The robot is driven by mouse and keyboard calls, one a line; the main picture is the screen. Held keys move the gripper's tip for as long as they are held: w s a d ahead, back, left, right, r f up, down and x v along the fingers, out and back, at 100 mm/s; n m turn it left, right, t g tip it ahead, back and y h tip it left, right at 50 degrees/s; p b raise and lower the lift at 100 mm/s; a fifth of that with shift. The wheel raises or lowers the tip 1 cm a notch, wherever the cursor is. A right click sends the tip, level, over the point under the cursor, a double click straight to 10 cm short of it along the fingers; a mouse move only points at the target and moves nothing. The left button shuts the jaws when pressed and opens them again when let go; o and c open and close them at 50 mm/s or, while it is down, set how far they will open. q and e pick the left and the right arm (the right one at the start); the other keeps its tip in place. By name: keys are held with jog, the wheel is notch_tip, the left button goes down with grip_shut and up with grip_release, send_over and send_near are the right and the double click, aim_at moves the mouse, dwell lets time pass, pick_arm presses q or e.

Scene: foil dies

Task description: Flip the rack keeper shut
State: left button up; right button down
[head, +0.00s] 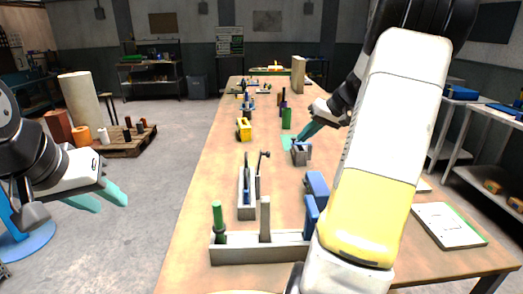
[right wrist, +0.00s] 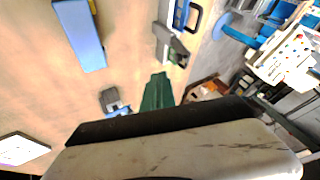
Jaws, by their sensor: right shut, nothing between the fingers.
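A long grey rack (head: 260,249) lies across the near end of the table. A green-handled tool (head: 218,222) stands at its left end. A flat grey bar (head: 265,217) stands upright near its middle; it looks like the keeper, though I cannot be sure. My right arm hides the rack's right end. My right gripper (head: 301,140) is further up the table, beside a small grey block (head: 301,155). Its green fingers are together and empty, also in the right wrist view (right wrist: 158,78). My left gripper (head: 114,204) is open and empty, left of the table over the floor.
A narrow grey tray with levers (head: 247,198) lies behind the rack. Blue blocks (head: 317,186) are right of it, next to my right arm. A yellow piece (head: 243,129) and a green cylinder (head: 286,118) stand further back. A white pad (head: 450,224) lies at right.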

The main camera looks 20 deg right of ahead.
jog(key=shift+w+d+f, duration=0.25)
jog(key=shift+d+f, duration=0.05)
jog(key=shift+d, duration=0.4)
jog(key=w+a+f, duration=0.5)
jog(key=a+f, duration=0.2)
jog(key=a, duration=0.1)
jog(key=shift+w, duration=0.3)
jog(key=shift+a, duration=0.1)
